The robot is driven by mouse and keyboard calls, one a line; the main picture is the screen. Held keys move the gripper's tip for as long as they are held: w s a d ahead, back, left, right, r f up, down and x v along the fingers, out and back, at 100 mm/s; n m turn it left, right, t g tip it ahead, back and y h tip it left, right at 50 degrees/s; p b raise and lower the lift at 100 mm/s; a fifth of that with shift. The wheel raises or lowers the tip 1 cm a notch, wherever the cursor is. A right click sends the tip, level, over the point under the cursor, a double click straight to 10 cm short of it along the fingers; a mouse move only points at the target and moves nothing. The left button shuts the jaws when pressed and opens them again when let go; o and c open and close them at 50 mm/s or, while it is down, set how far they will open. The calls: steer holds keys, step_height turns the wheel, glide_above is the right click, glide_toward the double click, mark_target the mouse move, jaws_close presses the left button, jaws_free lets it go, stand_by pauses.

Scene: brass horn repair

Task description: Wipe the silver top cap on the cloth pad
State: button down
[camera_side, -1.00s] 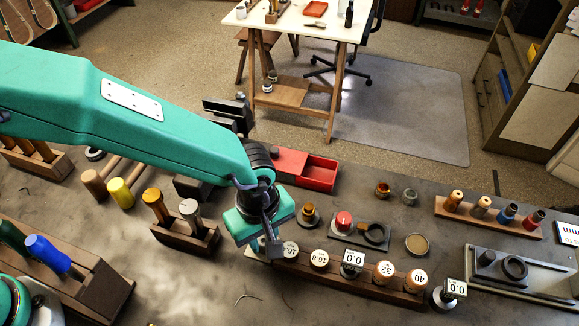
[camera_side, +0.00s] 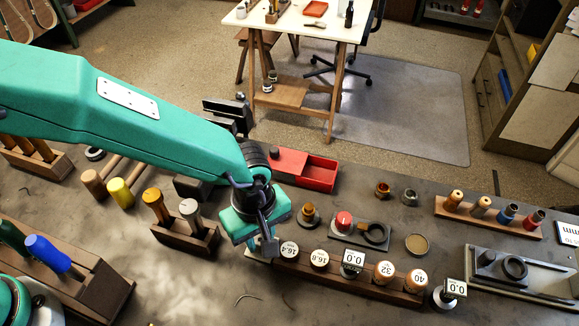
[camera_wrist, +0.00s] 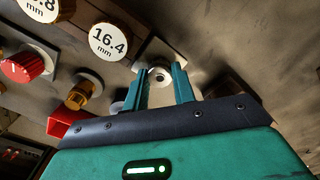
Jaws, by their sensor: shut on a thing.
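My gripper (camera_wrist: 158,88) points down at the near left end of the plug rack. Its two teal fingers are shut on a small round silver cap with a dark centre, the silver top cap (camera_wrist: 160,76). In the side view my gripper (camera_side: 264,248) hides most of the cap. A pale flat piece (camera_wrist: 153,50) lies just beyond the cap in the wrist view, probably the cloth pad. It is mostly covered by the gripper in the side view. I cannot tell whether the cap touches it.
A wooden rack (camera_side: 338,284) with several round-topped numbered plugs stands right beside my gripper. A brass piece (camera_side: 310,216) and a red-knobbed fixture (camera_side: 344,220) stand behind it. A red box (camera_side: 318,174) lies farther back.

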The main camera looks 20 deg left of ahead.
steer(key=shift+a, duration=0.4)
steer(key=shift+d, duration=0.4)
steer(key=shift+d, duration=0.35)
steer(key=shift+d, duration=0.25)
steer(key=shift+a, duration=0.5)
stand_by(0.4)
steer(key=shift+r, duration=2.5)
